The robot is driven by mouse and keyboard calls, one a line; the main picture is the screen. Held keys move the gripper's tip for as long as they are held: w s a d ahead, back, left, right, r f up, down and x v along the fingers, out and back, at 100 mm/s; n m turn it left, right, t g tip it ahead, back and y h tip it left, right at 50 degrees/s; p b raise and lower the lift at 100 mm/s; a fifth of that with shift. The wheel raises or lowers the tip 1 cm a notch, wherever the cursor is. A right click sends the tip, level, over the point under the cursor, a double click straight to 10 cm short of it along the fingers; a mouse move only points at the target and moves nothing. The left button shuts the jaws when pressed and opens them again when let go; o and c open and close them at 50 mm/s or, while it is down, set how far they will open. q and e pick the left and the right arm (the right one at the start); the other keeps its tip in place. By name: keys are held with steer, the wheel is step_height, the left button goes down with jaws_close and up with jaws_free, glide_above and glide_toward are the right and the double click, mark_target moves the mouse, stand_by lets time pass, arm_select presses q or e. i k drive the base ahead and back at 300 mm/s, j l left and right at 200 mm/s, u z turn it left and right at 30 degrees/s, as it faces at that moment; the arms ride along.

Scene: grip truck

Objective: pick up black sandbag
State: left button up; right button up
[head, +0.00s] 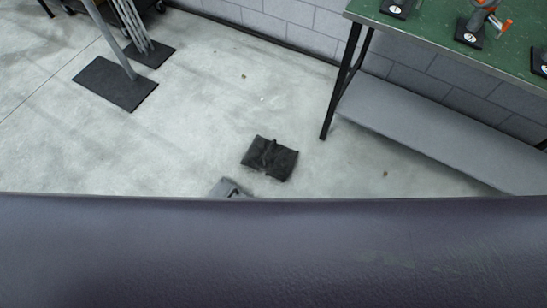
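The black sandbag (270,158) lies flat on the pale concrete floor near the middle of the head view. It looks like a dark saddle-type bag of two halves with a strap or fold across its middle. Nothing holds it. Neither of my grippers can be made out in this view. A small grey piece (230,188) shows just below and left of the bag, apart from it; most of it is hidden, and I cannot tell what it is.
A wide dark surface (270,255) fills the lower third and hides the nearer floor. A green-topped table (440,30) with a grey lower shelf (430,130) stands right. Poles on black base plates (115,84) stand upper left. Floor around the bag is mostly clear.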

mark_target(276, 159)
steer(key=z, duration=2.5)
steer(key=i, duration=0.35)
steer(key=i+j+u, duration=0.15)
steer(key=u, duration=0.15)
steer(key=i+j+u, duration=0.1)
steer(key=i+u, duration=0.2)
steer(key=i+j+u, duration=0.1)
steer(key=u, duration=1.35)
